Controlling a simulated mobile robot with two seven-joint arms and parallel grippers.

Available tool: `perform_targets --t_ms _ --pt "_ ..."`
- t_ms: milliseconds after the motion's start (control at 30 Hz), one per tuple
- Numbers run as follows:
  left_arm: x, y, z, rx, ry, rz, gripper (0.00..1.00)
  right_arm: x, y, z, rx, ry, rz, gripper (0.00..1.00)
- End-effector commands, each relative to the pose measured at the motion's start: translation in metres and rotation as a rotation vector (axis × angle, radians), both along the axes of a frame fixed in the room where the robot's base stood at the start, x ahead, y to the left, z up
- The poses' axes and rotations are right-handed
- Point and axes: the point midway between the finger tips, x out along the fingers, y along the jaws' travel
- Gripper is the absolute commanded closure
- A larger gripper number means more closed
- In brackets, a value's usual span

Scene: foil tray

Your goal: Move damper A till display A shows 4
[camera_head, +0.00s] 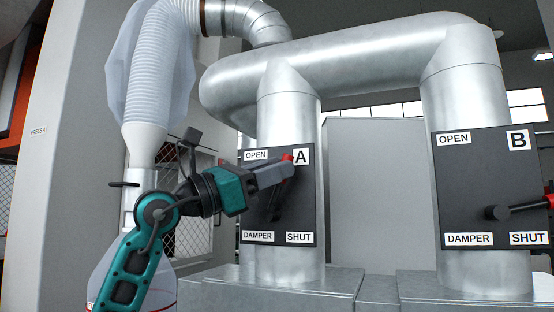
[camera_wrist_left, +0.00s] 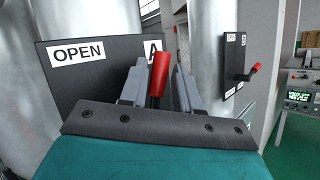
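Damper A's panel (camera_head: 254,190) is a dark plate on the left metal pipe, marked OPEN at top left and SHUT at bottom right. Its black lever (camera_head: 276,204) points nearly straight up, leaning slightly right. My left gripper (camera_head: 288,164) is at the lever's upper end. In the left wrist view the lever's red handle (camera_wrist_left: 161,74) stands between the two grey fingers, which appear closed around it. A device with a small lit screen (camera_wrist_left: 298,96) shows at the right of the wrist view; its text is too small to read. My right gripper is not in view.
Damper B's panel (camera_head: 468,188) is on the right pipe, its lever (camera_head: 515,209) pointing right towards SHUT. A white flexible hose (camera_head: 158,80) hangs at the left, near my left arm. A wall (camera_head: 75,130) marked PRESS A stands at the left.

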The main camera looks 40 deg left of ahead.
Motion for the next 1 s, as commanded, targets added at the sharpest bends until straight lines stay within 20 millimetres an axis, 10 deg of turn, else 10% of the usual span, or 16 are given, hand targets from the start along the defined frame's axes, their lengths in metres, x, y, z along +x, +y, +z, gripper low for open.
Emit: perform_targets --t_ms 433,767,1000 --pt "0.0084 -0.0050 0.0032 0.001 0.000 0.001 0.69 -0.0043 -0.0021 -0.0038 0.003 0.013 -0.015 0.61" --pt "0.0083 -0.0048 0.0031 0.000 0.001 0.000 1.00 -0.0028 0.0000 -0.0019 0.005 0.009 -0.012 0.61" --pt "0.0084 -0.0047 0.0031 0.000 0.001 0.000 1.00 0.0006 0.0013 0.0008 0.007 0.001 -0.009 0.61"
